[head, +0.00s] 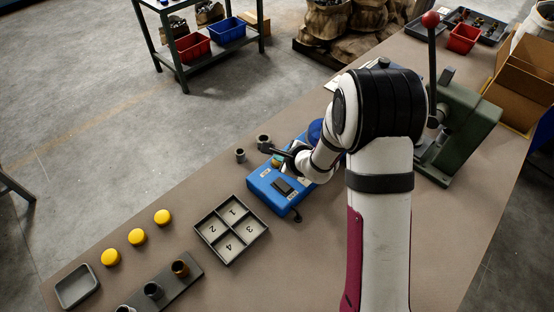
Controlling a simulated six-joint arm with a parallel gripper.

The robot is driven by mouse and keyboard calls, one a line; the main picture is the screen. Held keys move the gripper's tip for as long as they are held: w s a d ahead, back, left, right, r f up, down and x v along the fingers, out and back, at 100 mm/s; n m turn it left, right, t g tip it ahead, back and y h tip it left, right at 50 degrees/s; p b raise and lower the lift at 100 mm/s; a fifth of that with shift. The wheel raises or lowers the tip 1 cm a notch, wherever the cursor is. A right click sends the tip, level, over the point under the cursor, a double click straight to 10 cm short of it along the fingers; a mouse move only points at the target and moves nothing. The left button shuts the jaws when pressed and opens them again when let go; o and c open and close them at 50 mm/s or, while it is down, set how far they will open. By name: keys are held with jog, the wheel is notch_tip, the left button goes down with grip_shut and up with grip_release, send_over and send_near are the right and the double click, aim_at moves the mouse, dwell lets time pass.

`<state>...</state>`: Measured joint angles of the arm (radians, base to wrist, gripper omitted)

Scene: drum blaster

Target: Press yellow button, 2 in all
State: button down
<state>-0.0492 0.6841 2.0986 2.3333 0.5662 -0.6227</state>
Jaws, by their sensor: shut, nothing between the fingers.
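A blue box (262,187) stands on the table, with a dark panel, small pale labels and a small teal and orange part on its top. My gripper (264,147) is dark and shut, with nothing held, over the far left part of this box. My wrist and arm hide the box's right side. I cannot make out a yellow button on the box. Three yellow round pieces stand in a slanting row at the lower left: one far (162,216), one middle (137,236) and one near (110,257). My gripper is well apart from them.
A tray with numbered compartments (231,265) lies left of my arm. A grey block with cylinders (173,281) and a small grey tray (77,287) are at lower left. A small dark cylinder (240,155) stands beside the box. A green lever press (460,125) is at right.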

jog(key=shift+f, duration=0.4)
jog(key=shift+r, duration=0.15)
dwell(0.4)
jog(key=shift+r, duration=0.75)
jog(key=shift+r, duration=2.5)
dwell(0.4)
notch_tip(320, 180, up, 4)
jog(key=shift+f, duration=0.1)
